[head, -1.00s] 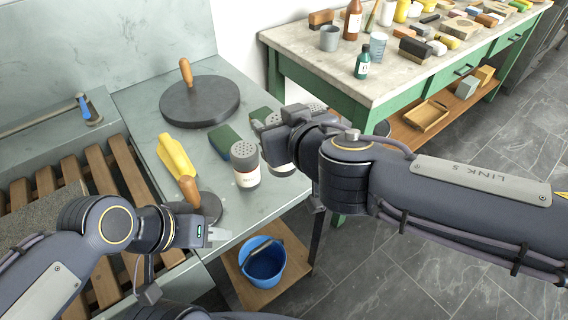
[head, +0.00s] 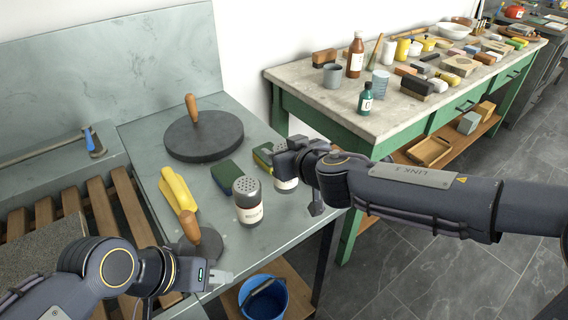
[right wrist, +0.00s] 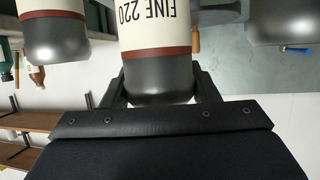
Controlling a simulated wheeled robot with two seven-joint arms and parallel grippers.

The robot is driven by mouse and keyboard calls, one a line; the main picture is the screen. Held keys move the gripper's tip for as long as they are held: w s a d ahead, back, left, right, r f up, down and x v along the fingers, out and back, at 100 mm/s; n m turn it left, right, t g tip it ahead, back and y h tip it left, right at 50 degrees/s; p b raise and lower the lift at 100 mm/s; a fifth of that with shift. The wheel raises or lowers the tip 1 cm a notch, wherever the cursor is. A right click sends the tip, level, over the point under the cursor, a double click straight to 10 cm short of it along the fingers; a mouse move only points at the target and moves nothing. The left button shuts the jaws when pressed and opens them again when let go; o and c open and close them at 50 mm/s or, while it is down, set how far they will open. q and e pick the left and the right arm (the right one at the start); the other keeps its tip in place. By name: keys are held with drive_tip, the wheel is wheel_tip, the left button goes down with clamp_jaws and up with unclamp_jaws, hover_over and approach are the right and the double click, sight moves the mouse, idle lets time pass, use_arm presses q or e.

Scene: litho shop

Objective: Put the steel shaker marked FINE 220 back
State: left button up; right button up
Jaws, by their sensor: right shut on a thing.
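The steel shaker marked FINE 220 (right wrist: 157,40) fills the middle of the right wrist view, upside down in the picture, with a cream label and red band. My right gripper (head: 288,160) is shut around its steel end. In the head view a shaker (head: 285,184) shows partly under this gripper, most of it hidden; I cannot tell whether it touches the bench. Another shaker (head: 247,203) stands upright just left of it, its label too small to read. My left gripper (head: 221,277) is low over the bench's front edge, away from the shakers; its jaw state is unclear.
On the grey bench (head: 272,226) are a large dark disc with a wooden knob (head: 204,136), a smaller one (head: 200,246), a yellow object (head: 177,190) and a green block (head: 227,173). A blue bucket (head: 263,298) stands below. A crowded green table (head: 385,128) is behind right.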

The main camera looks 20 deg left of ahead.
sight(291, 186)
drive_tip(key=f, duration=0.2)
drive_tip(key=f+b, duration=0.1)
drive_tip(key=f, duration=0.1)
drive_tip(key=shift+w, duration=0.4)
drive_tip(key=shift+r, duration=0.1)
drive_tip(key=shift+b, duration=0.35)
drive_tip(key=o, duration=0.6)
drive_tip(key=shift+f, duration=0.25)
drive_tip(key=shift+c, duration=0.2)
drive_tip(key=o, duration=0.4)
drive_tip(key=shift+o, duration=0.2)
drive_tip(key=shift+r, duration=0.1)
